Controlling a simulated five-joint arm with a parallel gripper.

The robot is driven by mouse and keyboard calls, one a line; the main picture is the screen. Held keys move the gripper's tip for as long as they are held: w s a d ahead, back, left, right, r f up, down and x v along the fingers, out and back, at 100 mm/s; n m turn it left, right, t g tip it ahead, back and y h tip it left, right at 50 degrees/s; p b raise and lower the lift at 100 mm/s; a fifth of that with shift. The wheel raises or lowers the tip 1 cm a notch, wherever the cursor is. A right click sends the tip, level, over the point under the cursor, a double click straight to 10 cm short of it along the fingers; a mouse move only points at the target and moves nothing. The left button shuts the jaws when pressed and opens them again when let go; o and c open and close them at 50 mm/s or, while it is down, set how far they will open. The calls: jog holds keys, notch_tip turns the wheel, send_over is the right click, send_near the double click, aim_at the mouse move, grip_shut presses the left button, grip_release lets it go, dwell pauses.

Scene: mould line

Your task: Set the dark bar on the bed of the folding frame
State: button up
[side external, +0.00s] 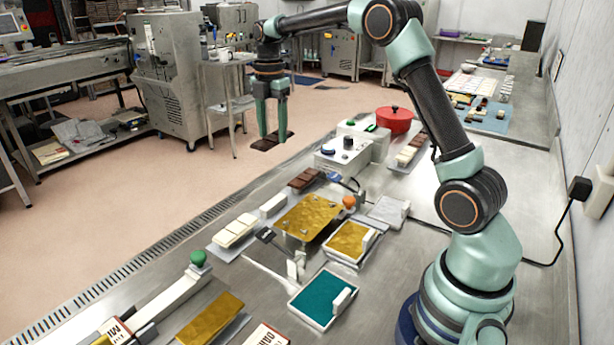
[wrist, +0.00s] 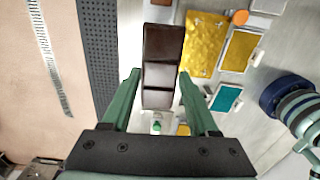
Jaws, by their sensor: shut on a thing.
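The dark bar (side external: 265,144), brown and segmented, is held between the fingertips of my gripper (side external: 273,137), well above the bench edge and floor side. In the wrist view the bar (wrist: 162,62) lies lengthwise between the two green fingers (wrist: 158,76), sticking out beyond them. What seems to be the folding frame is the assembly around a gold sheet (side external: 307,215), with an orange knob (side external: 349,202) and pale arms beside it. The gold sheet also shows in the wrist view (wrist: 205,42), right of the bar. The bar is apart from it. Anything under the sheet is hidden.
A second dark bar (side external: 303,179) and a pale bar (side external: 236,230) lie on the bench. A framed gold pad (side external: 350,240) and a teal pad (side external: 321,299) sit near the frame. A white control box (side external: 345,155) and a red pot (side external: 395,120) stand behind.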

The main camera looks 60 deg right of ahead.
send_near(310, 215)
jog(key=shift+a, duration=0.1)
jog(key=shift+f, duration=3.1)
jog(key=shift+f, duration=0.2)
jog(key=o, duration=1.4)
jog(key=shift+o, duration=0.2)
jog(key=shift+r, duration=0.1)
notch_tip(310, 215, up, 12)
jog(key=s+a+r+m+t, duration=0.2)
jog(key=s+a+r+m, duration=0.2)
jog(key=m, duration=0.5)
jog(key=s+a+r+m+t, duration=0.3)
jog(key=s+a+r+m, duration=0.1)
jog(key=a+m, duration=0.5)
jog(key=shift+s+r+t, duration=0.2)
jog(key=shift+s+t, duration=0.1)
jog(key=shift+s, duration=0.35)
